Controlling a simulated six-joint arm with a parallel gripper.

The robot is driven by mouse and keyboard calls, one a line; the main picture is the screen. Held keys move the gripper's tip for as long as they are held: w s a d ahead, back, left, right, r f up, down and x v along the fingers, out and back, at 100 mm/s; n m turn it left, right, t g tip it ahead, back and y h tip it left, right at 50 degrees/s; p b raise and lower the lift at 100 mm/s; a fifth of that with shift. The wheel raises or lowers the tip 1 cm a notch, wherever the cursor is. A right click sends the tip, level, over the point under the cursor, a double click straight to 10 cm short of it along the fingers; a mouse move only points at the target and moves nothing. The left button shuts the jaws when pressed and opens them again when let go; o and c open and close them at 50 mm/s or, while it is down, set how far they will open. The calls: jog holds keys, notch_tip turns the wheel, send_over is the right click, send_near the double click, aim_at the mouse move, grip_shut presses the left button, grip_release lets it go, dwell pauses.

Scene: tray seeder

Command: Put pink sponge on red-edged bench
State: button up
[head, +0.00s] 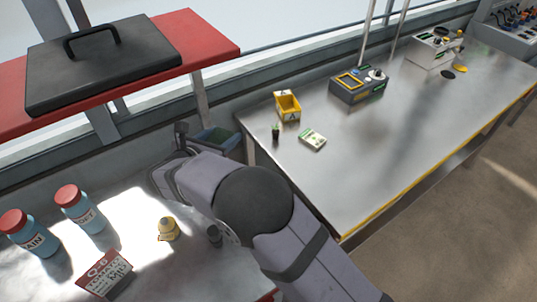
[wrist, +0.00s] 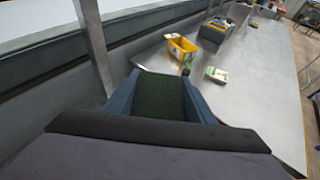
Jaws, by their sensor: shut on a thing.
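The red-edged bench (head: 135,212) is the near bench at the lower left of the head view, partly brightly sunlit. A little of its red edge shows at the bottom. My gripper (head: 174,158) is above the bench's far right corner, beside a blue bin (head: 230,144). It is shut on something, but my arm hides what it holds. In the wrist view a dark grey bar and my grey wrist fill the bottom, and the fingertips are not clear. I see no pink sponge in either view.
Two blue bottles with red caps (head: 80,209), a yellow object (head: 168,229) and a red-and-white sign (head: 105,274) stand on the near bench. A yellow-edged bench (head: 350,170) at right holds a yellow bin (head: 287,106). A red shelf (head: 215,42) carries a black lidded case (head: 100,66).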

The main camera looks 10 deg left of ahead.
jog(key=s+a+r+n+y+b, duration=0.2)
jog(key=s+a+b, duration=0.1)
jog(key=a, duration=0.4)
jog(key=s+a+r+n+g+y+b, duration=0.1)
jog(key=s+a+r+n+y+b, duration=0.15)
jog(key=a, duration=0.55)
jog(key=s+a+r+n+y+b, duration=0.2)
jog(key=s+a+y+b, duration=0.1)
jog(key=a, duration=0.4)
notch_tip(320, 180, down, 17)
jog(key=shift+f, duration=0.15)
jog(key=shift+f+b, duration=2.6)
jog(key=shift+f, duration=0.65)
jog(key=shift+s+f+b, duration=0.1)
jog(key=shift+f+b, duration=0.4)
jog(key=shift+f, duration=0.15)
jog(key=o, duration=1.2)
jog(key=shift+c, duration=0.2)
